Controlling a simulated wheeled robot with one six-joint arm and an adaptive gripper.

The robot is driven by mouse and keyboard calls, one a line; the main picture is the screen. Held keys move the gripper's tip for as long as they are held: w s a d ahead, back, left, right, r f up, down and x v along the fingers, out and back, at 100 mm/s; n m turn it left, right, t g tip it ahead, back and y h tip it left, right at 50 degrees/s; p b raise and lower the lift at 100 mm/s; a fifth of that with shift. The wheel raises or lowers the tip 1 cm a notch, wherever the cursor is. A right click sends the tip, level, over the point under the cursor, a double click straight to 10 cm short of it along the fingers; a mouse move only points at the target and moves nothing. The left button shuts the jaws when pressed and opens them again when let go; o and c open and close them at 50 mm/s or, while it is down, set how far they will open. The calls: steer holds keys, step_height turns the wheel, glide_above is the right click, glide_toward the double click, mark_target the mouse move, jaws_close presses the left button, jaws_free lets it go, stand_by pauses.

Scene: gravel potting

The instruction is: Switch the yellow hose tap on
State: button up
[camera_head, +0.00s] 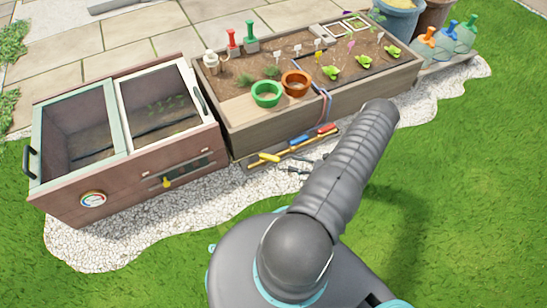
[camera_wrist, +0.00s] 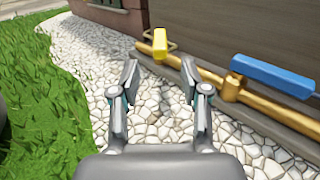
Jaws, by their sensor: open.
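The yellow hose tap (camera_wrist: 159,39) has a yellow lever on a brass pipe (camera_wrist: 240,88) along the wooden bed's lower side. In the head view the yellow tap (camera_head: 269,158) is at the left end of the pipe. My gripper (camera_wrist: 160,80) is open and empty in the wrist view, its two fingers over the pale gravel with the tap ahead, apart from it, between and beyond the fingertips. In the head view my arm hides part of the bed's front, and my gripper's fingers are hard to make out against the gravel.
A blue tap (camera_wrist: 273,77) is right of the yellow one on the same pipe; a red tap (camera_head: 327,129) is further right. The raised bed (camera_head: 240,140) stands close behind the pipe. A cold frame (camera_head: 125,178) is at left. Open grass (camera_head: 170,270) lies in front.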

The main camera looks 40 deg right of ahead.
mark_target(274, 157)
steer(key=x, duration=0.9)
steer(key=shift+w+a, duration=0.1)
steer(key=shift+w, duration=0.05)
jaws_close()
